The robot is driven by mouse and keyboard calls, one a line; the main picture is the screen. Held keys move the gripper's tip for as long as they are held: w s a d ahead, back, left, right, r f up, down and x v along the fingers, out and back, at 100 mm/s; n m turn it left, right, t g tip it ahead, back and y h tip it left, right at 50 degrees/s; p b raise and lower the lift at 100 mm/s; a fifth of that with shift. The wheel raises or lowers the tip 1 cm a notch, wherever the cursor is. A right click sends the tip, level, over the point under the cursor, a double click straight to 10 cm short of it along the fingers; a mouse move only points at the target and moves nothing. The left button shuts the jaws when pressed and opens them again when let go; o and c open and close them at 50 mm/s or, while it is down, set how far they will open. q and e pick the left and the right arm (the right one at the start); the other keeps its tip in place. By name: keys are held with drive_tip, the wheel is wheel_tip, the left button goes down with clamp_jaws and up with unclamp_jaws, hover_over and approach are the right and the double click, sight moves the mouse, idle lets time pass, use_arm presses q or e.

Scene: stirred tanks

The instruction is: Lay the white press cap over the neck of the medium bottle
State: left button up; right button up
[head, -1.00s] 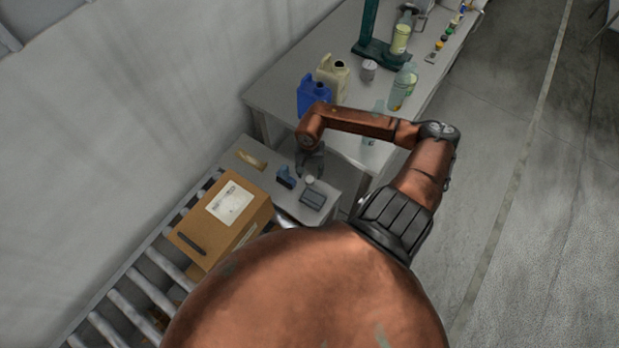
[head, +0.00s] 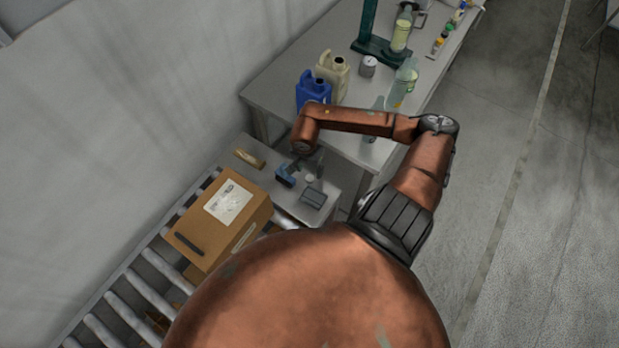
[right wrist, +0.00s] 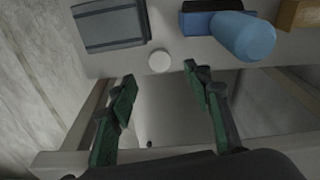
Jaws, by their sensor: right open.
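The white press cap (right wrist: 159,61) is a small white disc lying on the grey side table, near its edge. It also shows in the head view (head: 309,178). My right gripper (right wrist: 160,79) is open and empty, with the cap just beyond the gap between its fingertips. In the head view the right gripper is small and partly hidden under its wrist. Bottles stand on the long bench: a clear one with a greenish label (head: 404,80) and a yellowish one (head: 401,36). I cannot tell for sure which is the medium bottle. My left gripper is out of view.
A grey box (right wrist: 110,25) lies left of the cap in the wrist view, and a blue object (right wrist: 243,36) lies to the right. A carton (head: 222,222) sits on the roller conveyor. Blue (head: 313,90) and cream (head: 332,74) jugs stand on the bench.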

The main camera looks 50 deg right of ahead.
sight(310, 178)
drive_tip(key=shift+w+d+f, duration=0.1)
drive_tip(key=shift+d+f, duration=0.05)
drive_tip(key=shift+f, duration=2.6)
drive_tip(key=shift+c, duration=0.5)
drive_tip(key=c, duration=0.7)
